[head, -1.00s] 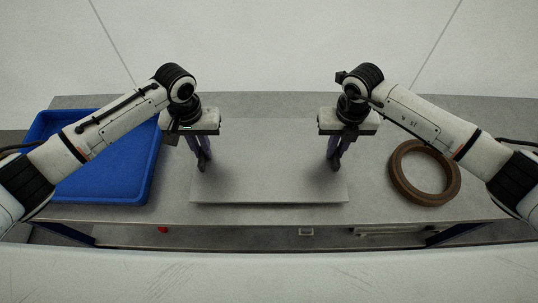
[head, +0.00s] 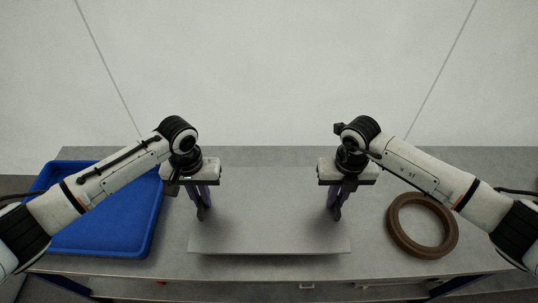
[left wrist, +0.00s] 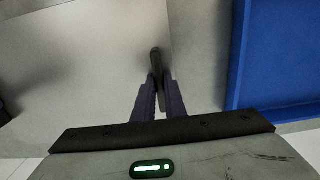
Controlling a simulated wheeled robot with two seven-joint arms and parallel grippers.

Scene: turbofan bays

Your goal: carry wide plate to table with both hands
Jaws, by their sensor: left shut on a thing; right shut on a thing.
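The wide plate (head: 268,232) is a flat grey sheet over the middle of the grey table (head: 268,156), close to the table's front edge. I cannot tell whether it rests on the table or hangs just above it. My left gripper (head: 201,213) is shut on the plate's left side. My right gripper (head: 336,213) is shut on its right side. In the left wrist view the plate (left wrist: 80,65) fills the left part, and the left gripper's fingers (left wrist: 156,65) close on its edge. The plate's far edge is hard to make out against the table.
A blue tray (head: 139,237) stands at the left of the table; its wall also shows in the left wrist view (left wrist: 237,60). A brown ring (head: 396,230) lies on the right, below my right forearm. A bare strip separates plate and ring.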

